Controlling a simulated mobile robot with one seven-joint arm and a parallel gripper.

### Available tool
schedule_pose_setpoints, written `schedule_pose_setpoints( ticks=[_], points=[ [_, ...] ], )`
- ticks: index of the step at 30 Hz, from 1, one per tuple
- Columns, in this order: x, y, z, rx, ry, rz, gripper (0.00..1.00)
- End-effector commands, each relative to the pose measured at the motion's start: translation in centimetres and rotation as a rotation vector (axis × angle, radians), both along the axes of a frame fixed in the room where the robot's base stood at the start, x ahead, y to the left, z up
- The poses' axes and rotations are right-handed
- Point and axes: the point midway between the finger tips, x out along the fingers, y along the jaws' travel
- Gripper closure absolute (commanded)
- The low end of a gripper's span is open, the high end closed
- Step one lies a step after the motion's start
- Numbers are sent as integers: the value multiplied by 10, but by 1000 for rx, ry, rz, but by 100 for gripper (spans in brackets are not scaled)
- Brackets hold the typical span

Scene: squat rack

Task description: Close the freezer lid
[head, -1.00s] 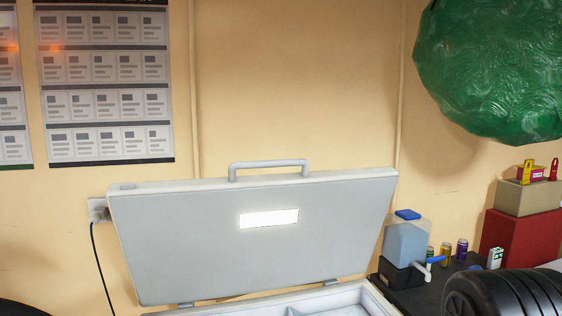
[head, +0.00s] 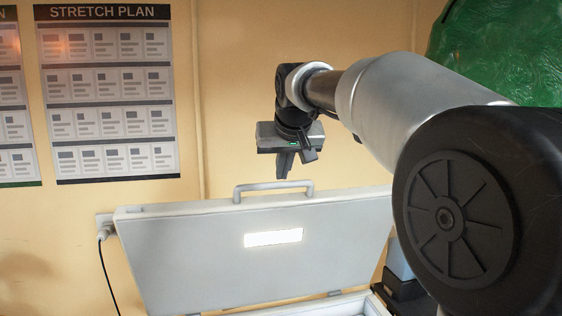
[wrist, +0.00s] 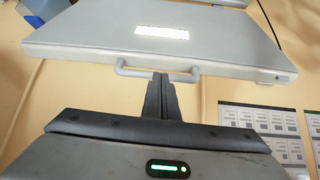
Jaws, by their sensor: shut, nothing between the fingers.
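The freezer lid (head: 200,250) is grey-white and stands raised, leaning against or near the back wall. It has a bar handle (head: 273,187) along its top edge and a bright white label on its face. The lid also shows in the wrist view (wrist: 110,42), with its handle (wrist: 157,74) near the fingertips. My gripper (head: 283,175) points down just above the handle in the head view. Its fingers are shut with nothing between them. In the wrist view the fingers (wrist: 160,80) overlap the handle; I cannot tell whether they touch it.
The freezer's white rim (head: 350,305) shows at the bottom of the head view, below the lid. A wall socket with a black cable (head: 104,230) is left of the lid. A green rounded object (head: 500,45) hangs at upper right. Posters (head: 105,90) cover the left wall.

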Motion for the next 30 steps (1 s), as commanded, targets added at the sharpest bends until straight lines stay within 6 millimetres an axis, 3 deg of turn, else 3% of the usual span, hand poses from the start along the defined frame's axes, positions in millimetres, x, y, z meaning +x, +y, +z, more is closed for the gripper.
schedule_pose_setpoints(
  ticks=[1, 3, 9, 17, 30],
  points=[
    [22, 22, 14, 3, -14, 18, 100],
    [44, 45, 22, 10, -36, 36, 100],
    [78, 87, 32, 23, -77, 65, 100],
    [96, 97, 20, 25, -82, 69, 100],
    [150, 112, -30, 25, -83, 69, 100]
  ],
)
